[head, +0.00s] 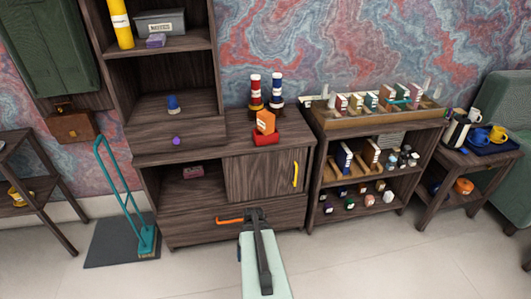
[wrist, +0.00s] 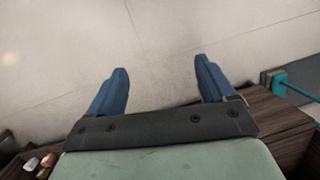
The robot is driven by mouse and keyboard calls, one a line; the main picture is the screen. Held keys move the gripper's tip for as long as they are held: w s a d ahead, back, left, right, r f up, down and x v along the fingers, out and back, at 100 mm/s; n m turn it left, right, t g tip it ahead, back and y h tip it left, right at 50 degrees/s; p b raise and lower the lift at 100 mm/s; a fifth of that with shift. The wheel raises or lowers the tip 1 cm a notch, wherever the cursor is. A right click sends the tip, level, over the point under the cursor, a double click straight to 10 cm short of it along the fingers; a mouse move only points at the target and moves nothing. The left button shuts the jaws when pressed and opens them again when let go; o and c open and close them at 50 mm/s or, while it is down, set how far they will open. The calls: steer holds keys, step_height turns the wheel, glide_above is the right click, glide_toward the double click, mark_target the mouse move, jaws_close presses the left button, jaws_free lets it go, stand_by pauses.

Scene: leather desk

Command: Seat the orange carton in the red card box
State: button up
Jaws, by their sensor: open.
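The orange carton (head: 265,122) stands tilted in the red card box (head: 267,138), on top of the low dark wood cabinet in the head view. Its lower part is hidden by the box wall, so I cannot tell how deep it sits. My gripper (head: 254,213) is in front of the cabinet, lower and nearer than the box, and apart from both. In the wrist view my gripper (wrist: 160,80) shows two blue fingers spread wide with nothing between them, over the pale floor.
An orange drawer handle (head: 230,220) and a yellow door handle (head: 295,174) stick out from the cabinet front.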

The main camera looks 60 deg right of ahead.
steer(key=w+d+r+m+t+h, duration=0.1)
steer(key=d+r+m+t, duration=0.1)
steer(key=d+r, duration=0.45)
steer(key=d+r+m+t, duration=0.2)
steer(key=d+r+t, duration=0.1)
steer(key=d, duration=0.7)
steer(key=m+t+h, duration=0.7)
steer(key=m+t, duration=0.6)
steer(key=m, duration=1.2)
glide_toward(263, 112)
steer(key=x, duration=0.5)
steer(key=shift+w+f, duration=0.1)
steer(key=shift+w, duration=0.05)
steer(key=shift+x, duration=2.55)
steer(key=shift+d, duration=0.15)
